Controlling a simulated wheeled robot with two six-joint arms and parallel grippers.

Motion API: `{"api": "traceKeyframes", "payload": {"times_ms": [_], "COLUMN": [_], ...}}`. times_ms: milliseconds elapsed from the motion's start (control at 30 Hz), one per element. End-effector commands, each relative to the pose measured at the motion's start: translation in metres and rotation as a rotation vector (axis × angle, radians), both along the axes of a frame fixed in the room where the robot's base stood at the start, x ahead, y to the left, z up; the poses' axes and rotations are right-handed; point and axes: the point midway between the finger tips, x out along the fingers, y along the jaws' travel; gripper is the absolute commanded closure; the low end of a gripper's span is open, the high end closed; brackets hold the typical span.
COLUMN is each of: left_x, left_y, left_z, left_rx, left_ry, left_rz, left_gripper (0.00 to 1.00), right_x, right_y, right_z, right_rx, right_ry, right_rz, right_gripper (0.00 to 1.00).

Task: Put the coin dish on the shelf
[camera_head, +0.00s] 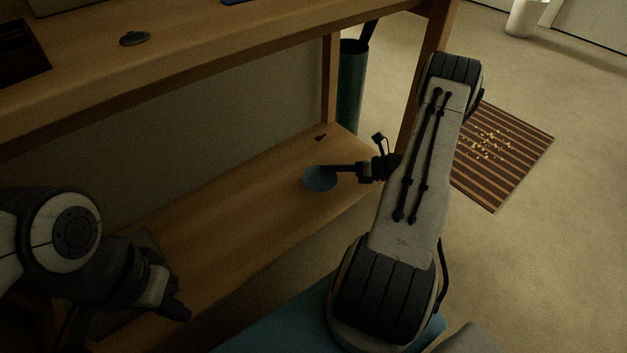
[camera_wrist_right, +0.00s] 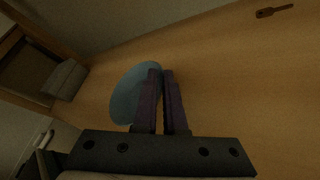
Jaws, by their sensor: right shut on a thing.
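The coin dish, a flat round blue dish (camera_head: 320,180), is at the right part of the lower wooden shelf (camera_head: 235,185). My right gripper (camera_head: 326,169) is shut on the dish's rim. In the right wrist view the dish (camera_wrist_right: 127,95) shows to the left of the closed fingers (camera_wrist_right: 160,75), partly hidden behind them. The dish looks level and on or just above the shelf board; I cannot tell if it touches. My left gripper (camera_head: 178,308) is low at the left, away from the dish; its fingers are too dark to tell their opening.
A small brown key-like object (camera_head: 320,137) lies on the shelf behind the dish. The upper board holds a small green object (camera_head: 134,39) and a dark box (camera_head: 20,50). A post (camera_head: 331,85), a green bin (camera_head: 352,90) and a striped mat (camera_head: 500,155) are nearby.

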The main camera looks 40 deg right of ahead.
Motion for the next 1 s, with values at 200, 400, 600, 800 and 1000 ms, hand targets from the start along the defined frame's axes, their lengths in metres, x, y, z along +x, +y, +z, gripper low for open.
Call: {"api": "traceKeyframes", "payload": {"times_ms": [200, 400, 600, 800, 1000], "left_x": [0.0, 0.0, 0.0, 0.0, 0.0], "left_y": [0.0, 0.0, 0.0, 0.0, 0.0], "left_z": [-0.011, -0.038, -0.05, -0.047, -0.048], "left_rx": [0.0, 0.0, 0.0, 0.0, 0.0], "left_ry": [0.0, 0.0, 0.0, 0.0, 0.0], "left_rz": [0.0, 0.0, 0.0, 0.0, 0.0], "left_gripper": [1.0, 1.0, 1.0, 1.0, 1.0], "right_x": [-0.002, -0.004, -0.005, -0.005, -0.004], "right_y": [-0.003, -0.007, -0.009, -0.008, -0.007], "right_z": [-0.01, -0.036, -0.045, -0.043, -0.046], "right_rx": [0.0, 0.0, 0.0, 0.0, 0.0], "right_ry": [-0.002, -0.001, -0.001, 0.0, 0.0], "right_rz": [-0.013, -0.018, -0.021, -0.019, -0.018], "right_gripper": [1.0, 1.0, 1.0, 1.0, 0.8]}}
